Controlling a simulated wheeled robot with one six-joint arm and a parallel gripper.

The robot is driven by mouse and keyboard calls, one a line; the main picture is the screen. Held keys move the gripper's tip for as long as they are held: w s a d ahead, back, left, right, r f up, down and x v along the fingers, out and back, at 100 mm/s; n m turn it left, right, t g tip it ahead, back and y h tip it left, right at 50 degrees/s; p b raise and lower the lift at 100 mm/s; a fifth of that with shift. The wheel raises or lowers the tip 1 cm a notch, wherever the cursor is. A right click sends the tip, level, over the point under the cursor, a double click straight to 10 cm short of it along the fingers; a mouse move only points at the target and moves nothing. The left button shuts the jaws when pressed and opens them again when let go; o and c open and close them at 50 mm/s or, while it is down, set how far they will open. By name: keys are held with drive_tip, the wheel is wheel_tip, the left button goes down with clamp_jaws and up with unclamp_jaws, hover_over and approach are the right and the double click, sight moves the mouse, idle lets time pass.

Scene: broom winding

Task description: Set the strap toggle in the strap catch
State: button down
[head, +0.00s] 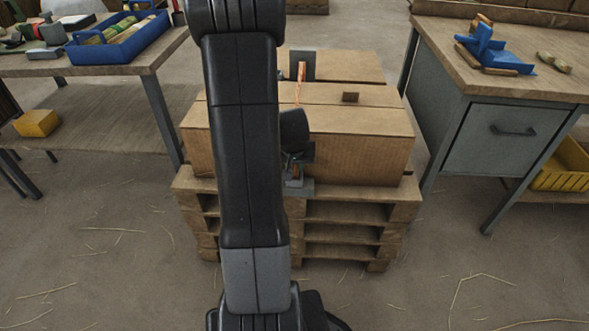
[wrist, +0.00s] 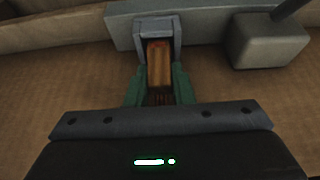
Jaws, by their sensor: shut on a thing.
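In the wrist view, the strap toggle (wrist: 160,66) is a short orange-brown block with a reddish far end. My gripper (wrist: 160,85) is shut on it, with one green finger on each side. The toggle's far end lies at the mouth of the strap catch (wrist: 141,32), a grey U-shaped bracket. I cannot tell how deep it sits or whether it touches the catch walls. In the head view, my gripper (head: 296,156) is low at the carton's front face, partly hidden by my arm. An orange strap (head: 299,88) runs over the carton top.
The cardboard carton (head: 360,140) stands on a wooden pallet stack (head: 350,213). A grey block (wrist: 268,42) sits right of the catch in the wrist view. Workbenches stand left, with a blue tray (head: 118,45), and right (head: 447,75). The floor between is mostly clear.

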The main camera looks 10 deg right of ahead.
drive_tip(key=shift+f, duration=0.4)
drive_tip(key=shift+f, duration=0.2)
drive_tip(key=c, duration=1.3)
unclamp_jaws()
drive_tip(key=shift+o, duration=0.2)
drive_tip(key=shift+r, duration=0.2)
drive_tip(key=shift+r, duration=0.35)
drive_tip(key=p+v, duration=0.3)
drive_tip(key=v, duration=0.8)
drive_tip(key=shift+s+p, duration=0.25)
drive_tip(key=shift+p, duration=0.1)
drive_tip(key=shift+r, duration=0.2)
